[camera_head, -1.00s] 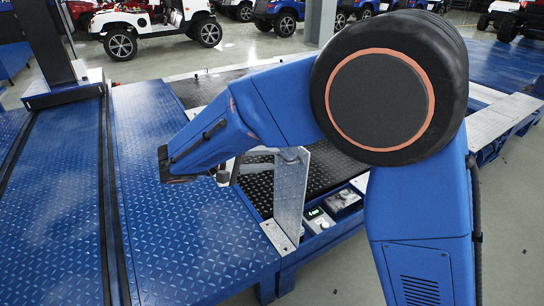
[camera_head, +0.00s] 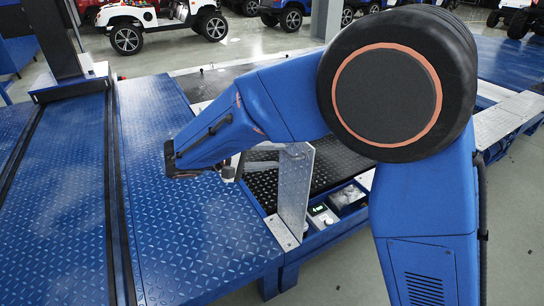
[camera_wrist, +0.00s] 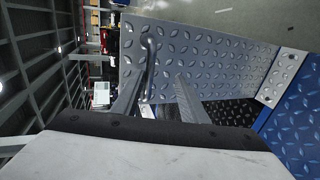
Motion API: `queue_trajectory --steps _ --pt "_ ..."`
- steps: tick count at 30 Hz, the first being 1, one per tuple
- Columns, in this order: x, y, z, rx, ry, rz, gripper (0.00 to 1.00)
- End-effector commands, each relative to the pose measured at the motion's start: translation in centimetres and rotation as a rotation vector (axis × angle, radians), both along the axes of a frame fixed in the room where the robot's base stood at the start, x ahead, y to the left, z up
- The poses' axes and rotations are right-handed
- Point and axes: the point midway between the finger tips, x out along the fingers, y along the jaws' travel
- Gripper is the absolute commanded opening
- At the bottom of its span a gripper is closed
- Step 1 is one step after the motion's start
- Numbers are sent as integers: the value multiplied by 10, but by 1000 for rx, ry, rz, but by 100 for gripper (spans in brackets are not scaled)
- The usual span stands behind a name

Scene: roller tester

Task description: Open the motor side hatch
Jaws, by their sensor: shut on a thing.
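The motor side hatch (camera_head: 295,190) is a silver checker-plate panel standing up on edge at the near side of the tester. Its bottom edge is at the opening, beside a fixed silver strip (camera_head: 281,233). In the wrist view the hatch plate (camera_wrist: 205,60) fills the upper middle, with a grey bar handle (camera_wrist: 150,65) on its face. My gripper (camera_head: 228,171) is left of the hatch. In the wrist view my gripper (camera_wrist: 155,92) is at the handle, shut on it; the exact contact is partly hidden.
The uncovered bay (camera_head: 335,208) holds small devices. Behind the hatch is a black studded plate (camera_head: 262,183). Blue checker-plate decking (camera_head: 200,240) lies to the left, with a dark post (camera_head: 58,45) at its far end. Toy-like jeeps (camera_head: 150,25) stand at the back. Grey floor is free at front right.

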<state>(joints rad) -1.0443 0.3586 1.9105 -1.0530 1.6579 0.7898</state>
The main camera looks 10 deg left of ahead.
Motion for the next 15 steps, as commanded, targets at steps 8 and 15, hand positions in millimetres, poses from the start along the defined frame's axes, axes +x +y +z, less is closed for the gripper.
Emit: queue_trajectory --steps 8,15 --pt "-17 25 8 1 2 4 30" --pt "-44 62 24 2 0 4 30"
